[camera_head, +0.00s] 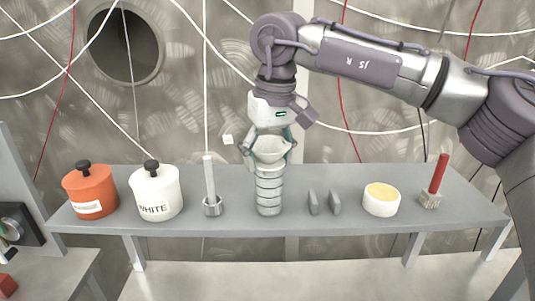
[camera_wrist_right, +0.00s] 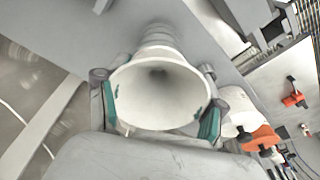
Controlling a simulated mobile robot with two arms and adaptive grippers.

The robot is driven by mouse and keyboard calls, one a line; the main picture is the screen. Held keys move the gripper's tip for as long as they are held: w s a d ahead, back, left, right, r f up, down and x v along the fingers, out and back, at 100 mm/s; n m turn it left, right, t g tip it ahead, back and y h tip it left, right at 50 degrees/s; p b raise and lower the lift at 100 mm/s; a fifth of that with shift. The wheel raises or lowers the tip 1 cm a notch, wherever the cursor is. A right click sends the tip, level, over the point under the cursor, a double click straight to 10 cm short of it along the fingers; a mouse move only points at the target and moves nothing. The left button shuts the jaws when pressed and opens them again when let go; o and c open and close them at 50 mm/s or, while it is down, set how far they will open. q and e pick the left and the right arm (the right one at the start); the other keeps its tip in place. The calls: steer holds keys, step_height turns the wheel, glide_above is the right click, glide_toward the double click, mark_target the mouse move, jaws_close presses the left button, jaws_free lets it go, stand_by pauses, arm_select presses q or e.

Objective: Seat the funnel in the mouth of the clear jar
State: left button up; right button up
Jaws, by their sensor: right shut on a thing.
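The white funnel (camera_head: 271,151) is upright, wide mouth up, between the fingers of my right gripper (camera_head: 268,158). The gripper is shut on its cone from both sides. In the right wrist view the funnel (camera_wrist_right: 160,92) shows its open mouth, with the green finger pads on either side. A ribbed, greyish jar (camera_head: 269,194) stands on the shelf directly below the funnel, and its ribs also show behind the funnel in the wrist view. The spout is not distinct, so I cannot tell how deep it sits in the jar. My left gripper is not in view.
On the grey shelf (camera_head: 235,222) stand an orange pot (camera_head: 90,192), a white pot (camera_head: 156,194), a holder with an upright rod (camera_head: 211,190), two grey upright plates (camera_head: 323,202), a white bowl with yellowish contents (camera_head: 381,200) and a red-handled brush (camera_head: 435,181). Cables hang behind.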

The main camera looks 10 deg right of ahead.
steer(key=o, duration=1.2)
steer(key=shift+c, duration=0.2)
step_height(320, 180, up, 12)
steer(key=s, duration=0.1)
steer(key=shift+s+d, duration=0.2)
steer(key=shift+d, duration=0.25)
steer(key=shift+f, duration=0.15)
